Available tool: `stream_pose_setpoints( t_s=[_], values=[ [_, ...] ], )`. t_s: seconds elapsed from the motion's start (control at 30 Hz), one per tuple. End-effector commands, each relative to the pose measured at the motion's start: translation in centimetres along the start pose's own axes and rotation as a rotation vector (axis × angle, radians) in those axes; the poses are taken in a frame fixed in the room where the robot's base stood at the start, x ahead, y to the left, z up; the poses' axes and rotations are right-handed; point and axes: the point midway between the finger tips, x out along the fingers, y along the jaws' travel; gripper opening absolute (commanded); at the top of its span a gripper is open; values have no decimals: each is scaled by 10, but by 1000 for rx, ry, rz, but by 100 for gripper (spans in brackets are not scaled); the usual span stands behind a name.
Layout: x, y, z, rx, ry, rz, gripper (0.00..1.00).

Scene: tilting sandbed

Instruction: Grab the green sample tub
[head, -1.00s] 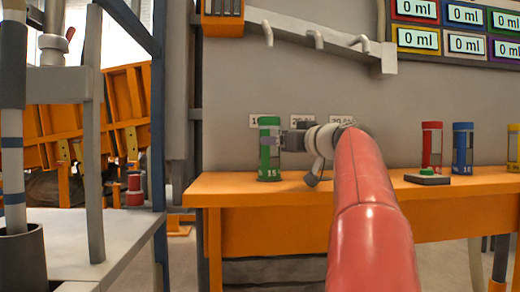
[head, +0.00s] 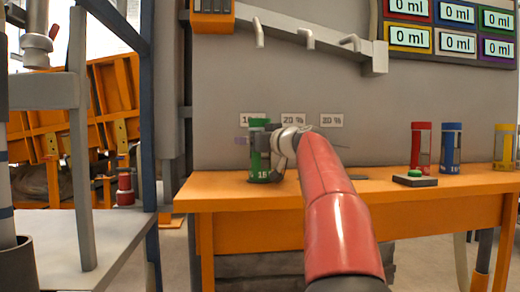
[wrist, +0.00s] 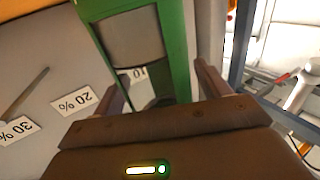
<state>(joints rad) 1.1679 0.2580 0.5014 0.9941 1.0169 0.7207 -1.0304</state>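The green sample tub (head: 260,164) stands upright on the left end of the orange bench, with "15" near its base. Its green frame and grey middle also show close up in the wrist view (wrist: 172,60). My gripper (head: 252,140) is at the tub, at its upper half. In the wrist view my gripper (wrist: 162,82) has one finger on each side of the tub. A narrow gap shows beside the right finger, so it looks open around the tub. Contact at the left finger is unclear. My arm hides part of the bench.
Percent labels (head: 292,120) are on the wall. A grey table (head: 90,240) stands left.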

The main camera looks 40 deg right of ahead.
Motion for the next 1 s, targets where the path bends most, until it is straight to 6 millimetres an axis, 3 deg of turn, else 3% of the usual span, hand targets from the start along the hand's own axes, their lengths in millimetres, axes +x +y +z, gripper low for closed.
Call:
stream_pose_setpoints(
  t_s=[0.03,0.4,0.77,1.0],
  values=[
    [0,0,0,0,0,0,69],
    [-1,0,-1,-1,1,0,23],
    [0,-1,-12,-3,2,-1,23],
    [0,-1,-59,-3,4,-2,23]
  ],
)
